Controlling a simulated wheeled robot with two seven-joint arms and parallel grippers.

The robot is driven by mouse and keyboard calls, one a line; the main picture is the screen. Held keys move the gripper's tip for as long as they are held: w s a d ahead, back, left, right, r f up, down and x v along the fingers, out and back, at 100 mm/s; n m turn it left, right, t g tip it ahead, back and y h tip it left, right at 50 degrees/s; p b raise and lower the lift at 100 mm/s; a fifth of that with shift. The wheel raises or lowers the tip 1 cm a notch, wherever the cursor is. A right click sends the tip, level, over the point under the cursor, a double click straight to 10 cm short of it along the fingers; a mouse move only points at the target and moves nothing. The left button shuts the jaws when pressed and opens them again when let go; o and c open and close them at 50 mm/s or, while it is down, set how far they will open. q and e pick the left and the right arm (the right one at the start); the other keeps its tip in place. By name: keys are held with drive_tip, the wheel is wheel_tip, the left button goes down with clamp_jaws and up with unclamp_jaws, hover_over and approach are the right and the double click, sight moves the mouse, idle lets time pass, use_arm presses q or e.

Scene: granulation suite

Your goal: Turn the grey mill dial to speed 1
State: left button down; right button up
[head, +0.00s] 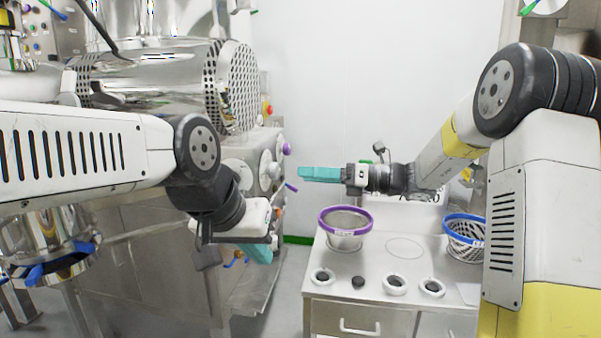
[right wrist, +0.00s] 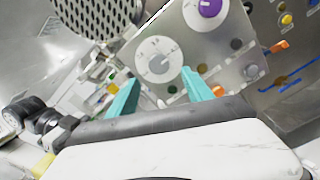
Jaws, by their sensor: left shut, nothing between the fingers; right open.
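The grey mill dial (right wrist: 158,62) is on a metal panel in the right wrist view, a pale knob on a round scale plate. Its exact pointer setting is too small to read. In the head view the dial (head: 269,168) shows edge-on at the panel's right side. My right gripper (head: 303,174) is open and empty, pointing left at the panel, with a gap between it and the dial. In the right wrist view its teal fingertips (right wrist: 160,90) are apart, just below the dial in the picture. My left gripper (head: 259,254) is shut and empty, low in front of the machine.
A purple knob (right wrist: 209,7) sits near the dial, with small coloured buttons and orange-handled parts around. A red button (head: 267,108) is higher up. A bench (head: 400,252) at the right carries a purple-rimmed sieve (head: 345,231) and a blue-rimmed basket (head: 464,252).

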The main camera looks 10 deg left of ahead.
sight(278, 173)
drive_tip(key=a, duration=0.7)
drive_tip(key=shift+w+a, duration=0.1)
drive_tip(key=shift+a, duration=0.2)
clamp_jaws()
